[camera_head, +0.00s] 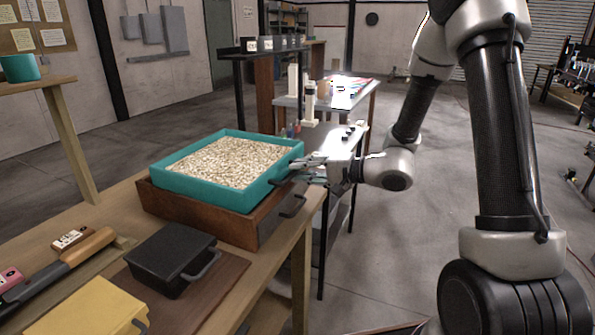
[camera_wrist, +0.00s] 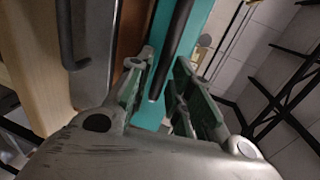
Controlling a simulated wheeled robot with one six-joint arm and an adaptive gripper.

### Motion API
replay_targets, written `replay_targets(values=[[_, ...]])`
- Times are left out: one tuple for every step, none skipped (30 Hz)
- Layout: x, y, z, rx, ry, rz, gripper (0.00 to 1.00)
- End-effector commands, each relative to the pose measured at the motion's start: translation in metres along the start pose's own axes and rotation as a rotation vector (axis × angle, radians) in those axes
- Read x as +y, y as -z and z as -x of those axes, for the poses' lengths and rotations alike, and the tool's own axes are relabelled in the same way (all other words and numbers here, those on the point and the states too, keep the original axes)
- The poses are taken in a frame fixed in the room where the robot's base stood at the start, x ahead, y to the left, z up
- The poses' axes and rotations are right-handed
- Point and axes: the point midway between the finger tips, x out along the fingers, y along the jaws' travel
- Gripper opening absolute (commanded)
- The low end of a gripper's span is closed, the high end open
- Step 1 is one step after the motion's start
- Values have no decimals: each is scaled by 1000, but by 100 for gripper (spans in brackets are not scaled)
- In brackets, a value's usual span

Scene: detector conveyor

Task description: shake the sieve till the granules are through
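The sieve is a square teal tray (camera_head: 200,188) heaped with pale granules (camera_head: 228,162). It sits on a brown wooden box (camera_head: 205,216) at the table's right end. A dark handle (camera_wrist: 172,48) stands off the sieve's teal side (camera_wrist: 195,30) in the wrist view. My gripper (camera_head: 298,170) is at the sieve's right side. In the wrist view its fingers (camera_wrist: 164,60) are apart, one on each side of the handle, with gaps visible. The sieve's underside and the inside of the box are hidden.
The wooden table (camera_head: 272,262) also holds a black lidded box (camera_head: 172,256), a yellow box (camera_head: 88,312) and a wooden-handled tool (camera_head: 88,246) at the left front. A second table (camera_head: 362,100) stands behind. The floor right of the sieve is open beyond my arm.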

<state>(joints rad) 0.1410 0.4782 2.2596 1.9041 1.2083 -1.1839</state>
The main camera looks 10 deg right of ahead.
Motion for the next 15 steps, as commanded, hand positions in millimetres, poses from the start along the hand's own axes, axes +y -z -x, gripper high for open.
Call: replay_targets(values=[[0, 1, 11, 5, 0, 0, 21], [0, 2, 18, 6, -1, 0, 21], [0, 2, 27, 6, 0, 0, 21], [0, 1, 34, 6, 0, 0, 21], [0, 2, 41, 7, 0, 0, 21], [0, 2, 50, 6, 0, 0, 21], [0, 2, 57, 6, -1, 0, 21], [0, 1, 63, 6, 0, 0, 21], [0, 2, 71, 6, 0, 0, 21], [0, 1, 76, 5, 0, 0, 21], [0, 1, 81, 5, 0, -1, 21], [0, 1, 87, 4, -1, 0, 21], [0, 1, 91, 5, -1, -1, 21], [0, 1, 94, 4, -1, -1, 21], [0, 1, 97, 3, -1, -1, 21]])
